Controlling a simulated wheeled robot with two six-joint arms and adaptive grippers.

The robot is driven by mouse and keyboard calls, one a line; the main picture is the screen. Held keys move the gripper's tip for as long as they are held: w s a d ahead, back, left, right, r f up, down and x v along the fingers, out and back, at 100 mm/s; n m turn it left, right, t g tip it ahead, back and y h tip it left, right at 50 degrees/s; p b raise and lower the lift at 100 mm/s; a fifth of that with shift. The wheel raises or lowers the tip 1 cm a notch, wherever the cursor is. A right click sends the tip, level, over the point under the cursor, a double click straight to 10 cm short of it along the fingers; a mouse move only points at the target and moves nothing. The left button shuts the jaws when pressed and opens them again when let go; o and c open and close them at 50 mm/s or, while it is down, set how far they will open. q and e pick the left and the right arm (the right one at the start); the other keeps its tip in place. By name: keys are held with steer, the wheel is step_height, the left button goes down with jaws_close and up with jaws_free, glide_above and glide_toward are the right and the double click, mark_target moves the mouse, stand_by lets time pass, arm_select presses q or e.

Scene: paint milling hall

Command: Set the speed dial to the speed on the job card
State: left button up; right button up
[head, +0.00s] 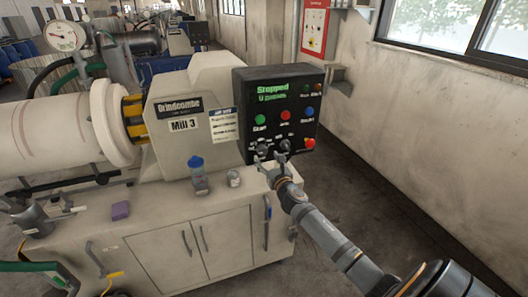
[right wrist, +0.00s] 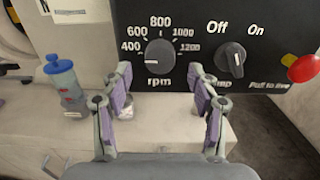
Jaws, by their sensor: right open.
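The speed dial (right wrist: 159,56), a dark round knob marked rpm, has 400 to 1200 printed around it. A pale mark shows at its lower left, but I cannot tell its exact setting. In the head view the dial (head: 262,148) is low on the black control panel (head: 283,87). The job card (head: 223,124) is on the mill housing, left of the panel; its writing is too small to read. My right gripper (right wrist: 160,76) is open, its fingers below and either side of the dial, apparently not gripping it; it also shows in the head view (head: 272,158). My left gripper is out of view.
The Off/On pump knob (right wrist: 232,58) is close right of my right finger. A red button (right wrist: 303,68) is further right. The panel screen (head: 272,90) reads Stopped. A blue-capped bottle (head: 198,176) and a small jar (head: 234,178) stand on the cabinet top below.

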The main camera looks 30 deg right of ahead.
mark_target(264, 153)
steer(key=x, duration=0.4)
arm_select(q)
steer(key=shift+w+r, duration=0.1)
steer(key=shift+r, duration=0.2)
arm_select(e)
steer(key=shift+c, duration=0.4)
steer(key=c, duration=1.1)
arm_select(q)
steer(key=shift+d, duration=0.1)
arm_select(e)
steer(key=shift+f, duration=0.1)
